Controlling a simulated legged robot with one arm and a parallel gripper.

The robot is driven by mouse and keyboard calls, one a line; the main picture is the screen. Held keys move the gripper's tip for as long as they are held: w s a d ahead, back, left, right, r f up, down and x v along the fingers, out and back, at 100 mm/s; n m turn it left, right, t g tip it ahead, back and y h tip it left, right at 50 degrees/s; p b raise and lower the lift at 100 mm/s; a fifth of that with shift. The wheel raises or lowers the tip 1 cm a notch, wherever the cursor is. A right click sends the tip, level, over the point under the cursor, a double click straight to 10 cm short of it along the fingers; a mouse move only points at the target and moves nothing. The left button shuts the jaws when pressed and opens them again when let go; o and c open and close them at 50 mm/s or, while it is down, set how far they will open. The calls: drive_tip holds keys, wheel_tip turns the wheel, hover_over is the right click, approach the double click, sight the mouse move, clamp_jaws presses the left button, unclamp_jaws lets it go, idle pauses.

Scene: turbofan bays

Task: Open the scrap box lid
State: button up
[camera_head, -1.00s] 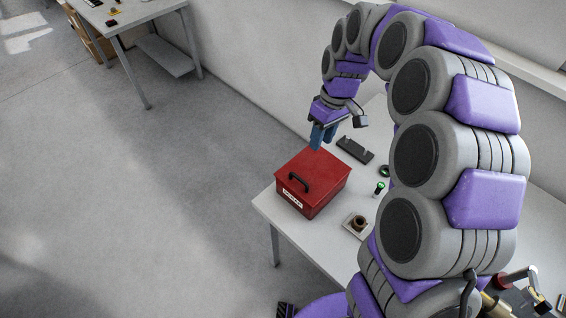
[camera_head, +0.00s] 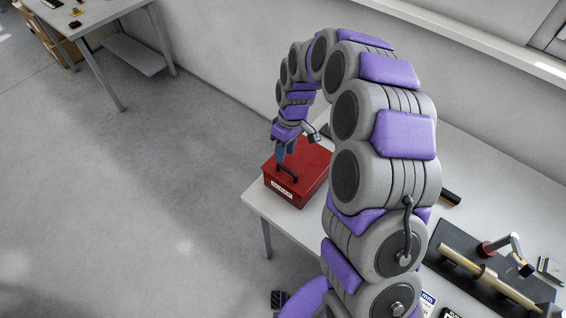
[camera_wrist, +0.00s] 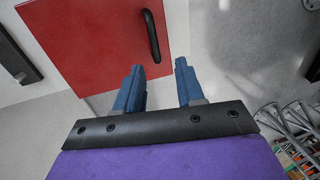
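The red scrap box (camera_head: 291,194) stands closed on the near left end of the white table, with a white label on its front. Its flat red lid (camera_head: 314,162) carries a black bar handle (camera_head: 289,176), which also shows at the top of the wrist view (camera_wrist: 151,36). My gripper (camera_head: 283,157) is over the lid near the handle, partly hiding it in the head view. In the wrist view my gripper (camera_wrist: 160,66) has two blue fingers spread apart with nothing between them. The handle lies beyond the fingertips, roughly in line with the gap, and looks apart from them.
The white table (camera_head: 310,232) has a narrow bare strip in front of the box. A black mat (camera_head: 525,284) with a shaft-like part lies on the right. My arm hides much of the tabletop. Another table (camera_head: 92,14) stands far left, with open floor (camera_head: 120,210) between.

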sight(283, 168)
drive_tip(key=f, duration=0.2)
drive_tip(key=d+f, duration=0.1)
drive_tip(key=s+f, duration=0.1)
drive_tip(key=f, duration=0.1)
drive_tip(key=shift+d+f, duration=0.25)
drive_tip(key=shift+f, duration=0.05)
drive_tip(key=shift+a+f, duration=0.1)
drive_tip(key=shift+a, duration=0.8)
drive_tip(key=shift+c, duration=1.3)
drive_tip(key=shift+d, duration=0.55)
clamp_jaws()
drive_tip(key=shift+a, duration=0.1)
